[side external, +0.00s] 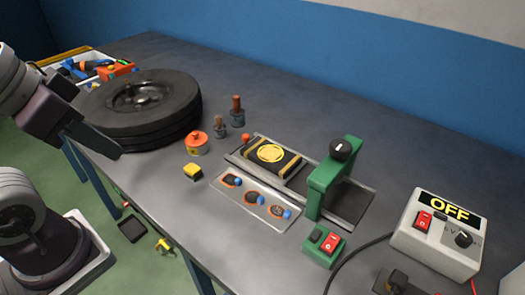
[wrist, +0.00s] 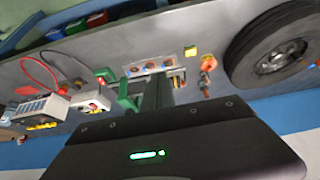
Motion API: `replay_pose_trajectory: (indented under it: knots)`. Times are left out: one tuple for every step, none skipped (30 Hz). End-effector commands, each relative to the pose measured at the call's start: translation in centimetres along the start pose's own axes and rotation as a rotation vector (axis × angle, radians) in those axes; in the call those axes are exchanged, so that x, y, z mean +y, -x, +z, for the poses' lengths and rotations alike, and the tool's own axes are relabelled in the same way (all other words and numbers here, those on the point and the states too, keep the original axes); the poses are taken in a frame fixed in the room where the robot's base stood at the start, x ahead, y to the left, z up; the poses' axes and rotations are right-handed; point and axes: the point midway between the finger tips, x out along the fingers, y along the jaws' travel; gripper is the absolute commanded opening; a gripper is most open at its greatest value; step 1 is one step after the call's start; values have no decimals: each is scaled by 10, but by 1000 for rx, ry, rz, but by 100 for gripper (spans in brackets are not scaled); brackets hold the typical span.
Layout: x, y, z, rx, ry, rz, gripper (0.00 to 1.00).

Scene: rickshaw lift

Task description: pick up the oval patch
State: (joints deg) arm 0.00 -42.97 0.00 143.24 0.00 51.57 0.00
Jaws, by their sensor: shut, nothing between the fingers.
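Three small patches lie in a row on a light metal plate (side external: 222,184), each with an orange-brown body and a blue tab: a left patch (side external: 230,181), a middle patch (side external: 253,198) and a right patch (side external: 277,212). They are too small for me to tell which is oval. The plate's row also shows small in the wrist view (wrist: 152,68). My gripper (side external: 117,153) is shut and empty at the left of the side view, above the table's front edge by the tyre, well apart from the patches. My gripper's dark housing fills the bottom of the wrist view.
A tyre (side external: 140,118) lies at the back left. A green clamp (side external: 322,185) with a black knob stands right behind the plate, beside a black-and-yellow block (side external: 272,155). A yellow cube (side external: 192,172) and an orange-topped pot (side external: 196,145) are nearby. A white OFF box (side external: 437,235) is at right.

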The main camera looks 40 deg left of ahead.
Motion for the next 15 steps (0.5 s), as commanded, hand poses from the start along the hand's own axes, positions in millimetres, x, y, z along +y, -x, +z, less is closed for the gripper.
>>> replay_pose_trajectory:
  knots:
    - [0,0,0,0,0,0,4]
    - [0,0,0,0,0,0,10]
    - [0,0,0,0,0,0,18]
    - [0,0,0,0,0,0,24]
    - [0,0,0,0,0,0,29]
    - [0,0,0,0,0,0,37]
    - [0,0,0,0,0,0,42]
    - [0,0,0,0,0,0,42]
    - [0,0,0,0,0,0,42]
    - [0,0,0,0,0,0,42]
    - [0,0,0,0,0,0,42]
    - [0,0,0,0,0,0,42]
    - [0,0,0,0,0,0,42]
    - [0,0,0,0,0,0,42]
    - [0,0,0,-1,2,0,42]
